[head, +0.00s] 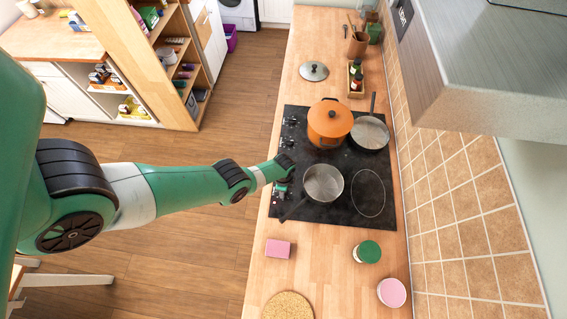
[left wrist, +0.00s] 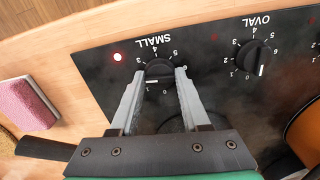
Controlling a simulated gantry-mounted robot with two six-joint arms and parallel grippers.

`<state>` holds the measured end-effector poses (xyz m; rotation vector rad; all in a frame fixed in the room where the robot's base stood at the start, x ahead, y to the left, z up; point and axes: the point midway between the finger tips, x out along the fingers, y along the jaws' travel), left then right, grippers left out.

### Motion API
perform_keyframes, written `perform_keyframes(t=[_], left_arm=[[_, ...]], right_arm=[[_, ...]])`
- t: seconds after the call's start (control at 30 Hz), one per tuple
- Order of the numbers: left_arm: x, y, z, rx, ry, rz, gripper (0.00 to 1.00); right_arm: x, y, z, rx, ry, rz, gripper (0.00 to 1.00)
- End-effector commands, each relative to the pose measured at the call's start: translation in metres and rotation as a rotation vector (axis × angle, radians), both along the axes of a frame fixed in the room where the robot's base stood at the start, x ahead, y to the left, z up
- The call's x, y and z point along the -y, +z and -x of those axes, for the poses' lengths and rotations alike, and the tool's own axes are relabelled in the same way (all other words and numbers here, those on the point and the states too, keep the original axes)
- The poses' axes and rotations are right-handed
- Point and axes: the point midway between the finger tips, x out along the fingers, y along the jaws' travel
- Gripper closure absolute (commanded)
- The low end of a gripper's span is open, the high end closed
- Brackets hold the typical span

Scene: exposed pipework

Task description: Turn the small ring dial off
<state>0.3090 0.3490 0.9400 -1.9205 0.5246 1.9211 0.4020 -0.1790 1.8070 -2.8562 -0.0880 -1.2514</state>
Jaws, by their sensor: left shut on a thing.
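The black dial labelled SMALL (left wrist: 160,69) is on the black hob panel in the left wrist view, with numbers around it. A short white mark shows on its lower side, near the 1; its exact setting is hard to read. My left gripper (left wrist: 161,77) is shut on this dial, one grey finger on each side. In the head view my left gripper (head: 284,181) is at the hob's left edge, and the arm hides the dial. My right gripper is not in view.
The OVAL dial (left wrist: 257,56) is close on the right of the fingers. A steel saucepan (head: 324,184) stands beside the gripper, its handle pointing toward the front edge. An orange pot (head: 330,121) and a frying pan (head: 370,133) are farther back. A pink sponge (head: 279,249) lies on the counter.

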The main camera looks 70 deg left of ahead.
Motion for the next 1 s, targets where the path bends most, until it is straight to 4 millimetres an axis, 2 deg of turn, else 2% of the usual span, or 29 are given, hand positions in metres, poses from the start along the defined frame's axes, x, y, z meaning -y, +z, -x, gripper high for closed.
perform_keyframes(t=[1.0], left_arm=[[0.0,-0.0001,-0.0001,0.001,0.964,0.0,1.0]], right_arm=[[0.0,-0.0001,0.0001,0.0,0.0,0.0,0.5]])
